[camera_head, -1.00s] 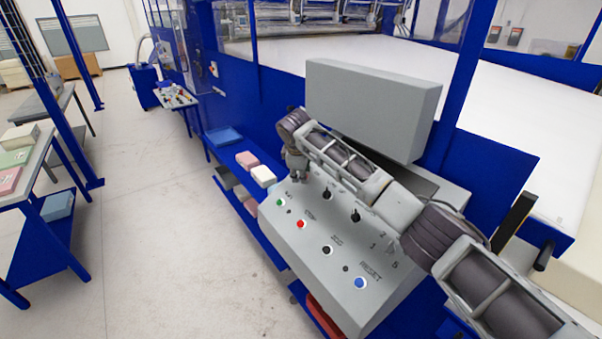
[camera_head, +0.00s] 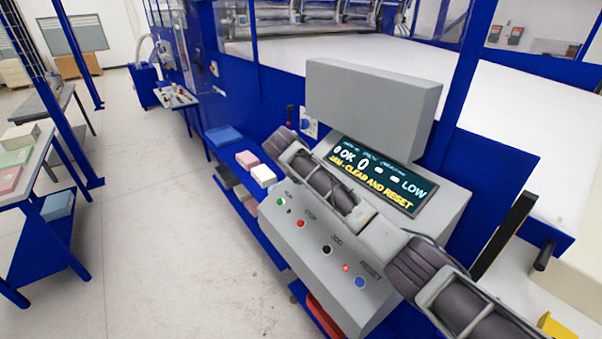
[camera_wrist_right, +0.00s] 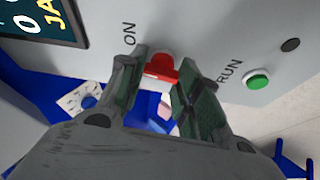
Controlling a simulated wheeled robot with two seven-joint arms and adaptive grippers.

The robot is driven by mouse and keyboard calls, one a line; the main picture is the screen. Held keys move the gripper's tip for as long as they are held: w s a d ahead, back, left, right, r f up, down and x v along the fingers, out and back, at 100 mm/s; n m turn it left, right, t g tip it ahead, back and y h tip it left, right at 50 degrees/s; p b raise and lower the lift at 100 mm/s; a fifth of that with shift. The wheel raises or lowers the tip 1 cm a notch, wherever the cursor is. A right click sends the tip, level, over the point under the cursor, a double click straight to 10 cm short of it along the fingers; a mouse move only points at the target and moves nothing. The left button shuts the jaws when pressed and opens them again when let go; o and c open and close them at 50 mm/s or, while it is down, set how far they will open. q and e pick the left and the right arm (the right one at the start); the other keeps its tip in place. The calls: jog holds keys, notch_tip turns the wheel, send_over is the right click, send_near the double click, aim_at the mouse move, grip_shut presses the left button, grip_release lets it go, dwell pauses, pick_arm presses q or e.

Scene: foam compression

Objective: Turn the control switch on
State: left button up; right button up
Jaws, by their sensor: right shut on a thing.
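The red control switch (camera_wrist_right: 160,66) sits on the grey panel face beside the printed word ON, in the right wrist view. My right gripper (camera_wrist_right: 163,80) has its fingers on both sides of the switch handle and is shut on it. In the head view my right arm lies across the console (camera_head: 310,240), and its wrist hides the switch and the fingertips. The display (camera_head: 385,178) is lit and reads "JAM - CLEAR AND RESET", with OK and LOW. My left gripper is not in view.
The green RUN button (camera_wrist_right: 258,79) is near the right finger. A red STOP button (camera_head: 300,223), a lit red lamp (camera_head: 346,268) and a blue RESET button (camera_head: 360,283) lie along the console front. A grey box (camera_head: 372,105) stands above the display.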

jog(key=m, duration=0.2)
jog(key=shift+a+m+h, duration=0.1)
jog(key=shift+m+h, duration=0.2)
jog(key=shift+m, duration=0.1)
jog(key=shift+m+t+h+b, duration=0.3)
jog(key=shift+m+h+b, duration=0.45)
jog(key=shift+m, duration=1.15)
jog(key=o, duration=1)
jog(key=shift+s+r, duration=0.1)
jog(key=shift+v, duration=5.9)
jog(key=shift+a, duration=0.15)
